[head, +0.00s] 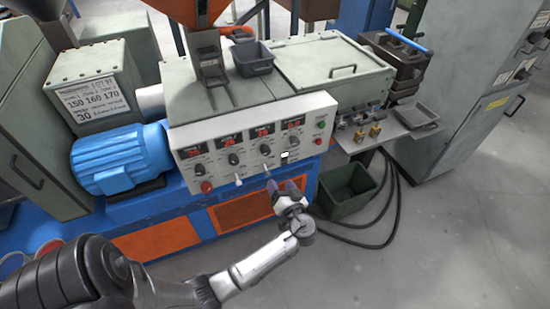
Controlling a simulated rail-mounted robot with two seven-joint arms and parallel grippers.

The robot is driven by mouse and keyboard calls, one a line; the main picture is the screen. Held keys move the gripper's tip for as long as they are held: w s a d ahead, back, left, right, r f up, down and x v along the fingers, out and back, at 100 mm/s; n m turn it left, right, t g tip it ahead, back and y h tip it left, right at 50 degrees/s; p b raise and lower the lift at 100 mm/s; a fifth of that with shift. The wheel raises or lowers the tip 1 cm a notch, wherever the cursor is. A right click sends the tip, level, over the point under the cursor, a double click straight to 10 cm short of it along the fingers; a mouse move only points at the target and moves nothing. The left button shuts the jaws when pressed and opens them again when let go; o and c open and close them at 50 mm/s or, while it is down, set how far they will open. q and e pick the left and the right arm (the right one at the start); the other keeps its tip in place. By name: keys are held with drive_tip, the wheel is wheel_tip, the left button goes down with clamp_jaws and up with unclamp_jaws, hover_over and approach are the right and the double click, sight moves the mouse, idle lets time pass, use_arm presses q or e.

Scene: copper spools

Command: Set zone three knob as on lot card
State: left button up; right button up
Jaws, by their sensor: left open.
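The lot card (95,97) is a white sheet on the grey-green box at left; it reads 150 160 170 in large print, with 30 below. The grey control panel (250,142) carries several red displays with a dark knob under each. The third knob from the left (265,149) seems to be zone three; its label and pointer are too small to read. My left gripper (285,183) is open and empty, in front of and below the panel's lower edge, apart from the knob. My right gripper is not in view.
A red button (206,187) and small white levers sit low on the panel, and a green button (321,125) at its right. A dark green bin (348,190) stands on the floor at right, beside black cables. A blue motor (122,158) is at left.

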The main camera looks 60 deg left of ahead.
sight(267, 153)
use_arm(q)
drive_tip(key=w+a+n, duration=0.1)
drive_tip(key=a, duration=0.3)
drive_tip(key=w+a+n+b, duration=0.1)
drive_tip(key=a, duration=0.4)
drive_tip(key=w+a+r+n, duration=0.1)
drive_tip(key=a, duration=0.3)
drive_tip(key=shift+w+a+n+y, duration=0.1)
drive_tip(key=shift+a+n+y, duration=0.2)
drive_tip(key=shift+c, duration=0.4)
drive_tip(key=c, duration=0.8)
drive_tip(key=shift+c, duration=0.2)
